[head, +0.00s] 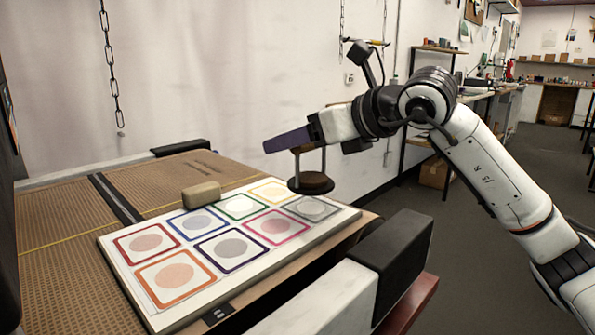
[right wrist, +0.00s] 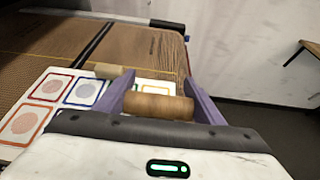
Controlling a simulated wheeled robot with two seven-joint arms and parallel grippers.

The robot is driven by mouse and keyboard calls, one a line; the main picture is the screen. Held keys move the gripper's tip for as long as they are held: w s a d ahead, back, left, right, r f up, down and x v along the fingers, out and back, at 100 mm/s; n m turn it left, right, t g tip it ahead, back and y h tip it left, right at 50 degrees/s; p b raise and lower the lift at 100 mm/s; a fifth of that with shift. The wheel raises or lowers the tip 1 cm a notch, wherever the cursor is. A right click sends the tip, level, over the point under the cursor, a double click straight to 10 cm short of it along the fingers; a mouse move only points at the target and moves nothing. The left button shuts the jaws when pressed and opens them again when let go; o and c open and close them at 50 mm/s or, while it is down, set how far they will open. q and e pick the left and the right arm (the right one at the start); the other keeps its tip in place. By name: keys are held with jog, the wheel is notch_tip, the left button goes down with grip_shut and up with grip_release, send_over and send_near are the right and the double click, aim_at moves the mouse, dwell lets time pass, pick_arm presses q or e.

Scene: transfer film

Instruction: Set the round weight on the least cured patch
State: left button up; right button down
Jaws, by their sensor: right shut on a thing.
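In the right wrist view a wooden cylinder of the weight (right wrist: 158,106) sits between the fingers (right wrist: 160,85). The disc appears held above the far right end of a white board (head: 120,262), beyond the grey-framed patch (head: 312,208). Other patches are framed red (head: 146,243), blue (head: 198,222), green (head: 240,206), yellow (head: 272,192), orange (head: 173,275), purple (head: 230,248) and pink (head: 274,226). Their round centres differ in tint.
A tan rounded block (head: 201,194) lies at the board's far edge, behind the blue and green patches. The board rests on a brown ribbed surface (head: 60,250) with a dark strip. A black block (head: 400,250) stands at right. A chain (head: 110,60) hangs behind.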

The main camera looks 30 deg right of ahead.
aim_at(298, 159)
jog(key=shift+f+b, duration=0.55)
jog(key=shift+f, duration=1.3)
jog(key=c, duration=0.9)
grip_release()
jog(key=shift+f, duration=0.3)
jog(key=o, duration=0.4)
jog(key=shift+r, duration=0.1)
jog(key=shift+s+r, duration=0.15)
jog(key=shift+r, duration=0.05)
jog(key=v, duration=1.1)
jog(key=shift+s+d, duration=0.15)
jog(key=shift+s, duration=0.2)
